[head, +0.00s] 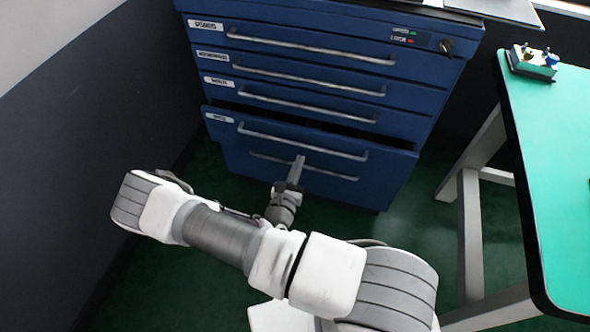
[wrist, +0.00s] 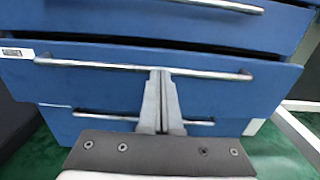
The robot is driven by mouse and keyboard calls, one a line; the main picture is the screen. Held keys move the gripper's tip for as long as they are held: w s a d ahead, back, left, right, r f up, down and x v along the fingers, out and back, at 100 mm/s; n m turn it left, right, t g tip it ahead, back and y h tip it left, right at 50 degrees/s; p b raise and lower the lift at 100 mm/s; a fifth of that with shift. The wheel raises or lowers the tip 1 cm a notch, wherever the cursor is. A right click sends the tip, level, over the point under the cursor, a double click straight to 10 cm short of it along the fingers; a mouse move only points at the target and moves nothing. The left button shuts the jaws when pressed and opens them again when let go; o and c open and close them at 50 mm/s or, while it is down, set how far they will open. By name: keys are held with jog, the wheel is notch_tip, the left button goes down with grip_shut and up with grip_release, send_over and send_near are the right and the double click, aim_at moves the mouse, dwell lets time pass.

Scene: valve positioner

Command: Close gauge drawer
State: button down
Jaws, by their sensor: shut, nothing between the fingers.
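A blue drawer cabinet (head: 310,70) stands ahead with several stacked drawers and silver bar handles. The fourth drawer from the top (head: 230,140) stands partly out, with a dark gap above its front; its small label is too blurred to read surely. This drawer front also fills the middle of the wrist view (wrist: 80,85). Its handle (wrist: 90,66) runs across it. My gripper (head: 299,160) is shut and empty, in front of this drawer. In the wrist view its fingertips (wrist: 159,72) overlap the handle bar; I cannot tell whether they touch it.
Another handle (head: 265,158) shows below, on the lowest drawer. The upper drawers look shut. A green-topped table (head: 555,150) with a small metal fixture (head: 533,62) stands at the right. A dark wall is at the left. Green floor (head: 410,235) is free between cabinet and table.

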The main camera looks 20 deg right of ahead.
aim_at(310, 133)
jog(key=b+x, duration=0.2)
jog(key=x, duration=0.7)
jog(key=shift+b, duration=0.35)
jog(key=shift+w, duration=0.1)
jog(key=shift+p+x, duration=1.2)
jog(key=shift+x, duration=1.55)
jog(key=shift+d+r, duration=0.1)
jog(key=shift+r, duration=0.05)
